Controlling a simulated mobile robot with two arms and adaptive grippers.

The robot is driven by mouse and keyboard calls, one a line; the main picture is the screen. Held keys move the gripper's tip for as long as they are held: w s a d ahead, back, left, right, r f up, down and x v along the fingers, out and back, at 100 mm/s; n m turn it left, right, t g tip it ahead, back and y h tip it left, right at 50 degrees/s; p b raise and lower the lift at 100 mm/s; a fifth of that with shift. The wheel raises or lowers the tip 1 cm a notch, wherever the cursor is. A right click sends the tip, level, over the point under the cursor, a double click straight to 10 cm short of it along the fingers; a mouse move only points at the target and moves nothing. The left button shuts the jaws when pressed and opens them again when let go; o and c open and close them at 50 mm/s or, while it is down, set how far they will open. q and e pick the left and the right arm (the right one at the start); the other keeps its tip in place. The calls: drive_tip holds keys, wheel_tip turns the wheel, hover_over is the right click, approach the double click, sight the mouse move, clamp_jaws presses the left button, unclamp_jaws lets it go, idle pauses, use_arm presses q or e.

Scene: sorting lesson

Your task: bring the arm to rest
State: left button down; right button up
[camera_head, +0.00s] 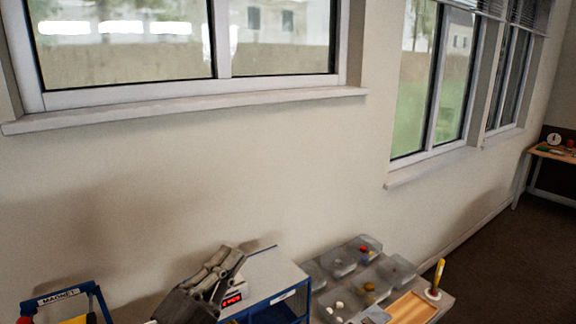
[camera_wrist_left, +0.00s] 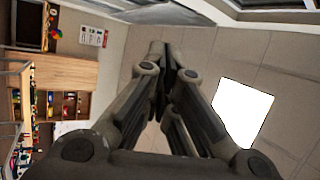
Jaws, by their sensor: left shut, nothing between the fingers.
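My left gripper (camera_head: 226,262) shows at the lower middle of the head view, in front of a blue and grey box. In the left wrist view my gripper (camera_wrist_left: 166,60) points away with its fingers together and nothing between them. It is up in the air, with the room behind it. My right gripper is in neither view.
Below are a blue-edged box (camera_head: 290,273) with a red display, a grey compartment tray (camera_head: 313,268) with small items, a wooden tray (camera_head: 412,308) and a yellow-handled tool (camera_head: 438,274). A blue frame labelled MAGNET (camera_head: 58,297) stands left. A wall and windows rise behind.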

use_arm(q)
drive_tip(key=s+a+f+n+g+y, duration=0.2)
drive_tip(key=s+a+f+n+y, duration=0.1)
drive_tip(key=a+f+n+y, duration=0.5)
drive_tip(key=s+a+f+n+g+y, duration=0.25)
drive_tip(key=a+f+n+y, duration=0.4)
drive_tip(key=f+n, duration=0.4)
drive_tip(key=s+d+f+n+g+h, duration=0.1)
drive_tip(key=s+d+f+g, duration=0.1)
drive_tip(key=s+f+g, duration=0.7)
drive_tip(key=s+d+f+n+g+h, duration=0.1)
drive_tip(key=s+d+f+g, duration=0.15)
drive_tip(key=s+f, duration=0.75)
drive_tip(key=s+f+b, duration=0.1)
drive_tip(key=s+f, duration=0.1)
drive_tip(key=f, duration=1)
drive_tip(key=s+f+b, duration=0.1)
drive_tip(key=s+f, duration=0.1)
drive_tip(key=f, duration=0.9)
drive_tip(key=s+a+f+g+b, duration=0.2)
drive_tip(key=s+f, duration=1.5)
drive_tip(key=f, duration=0.2)
drive_tip(key=shift+s+a+m, duration=0.25)
drive_tip(key=shift+a+m, duration=0.1)
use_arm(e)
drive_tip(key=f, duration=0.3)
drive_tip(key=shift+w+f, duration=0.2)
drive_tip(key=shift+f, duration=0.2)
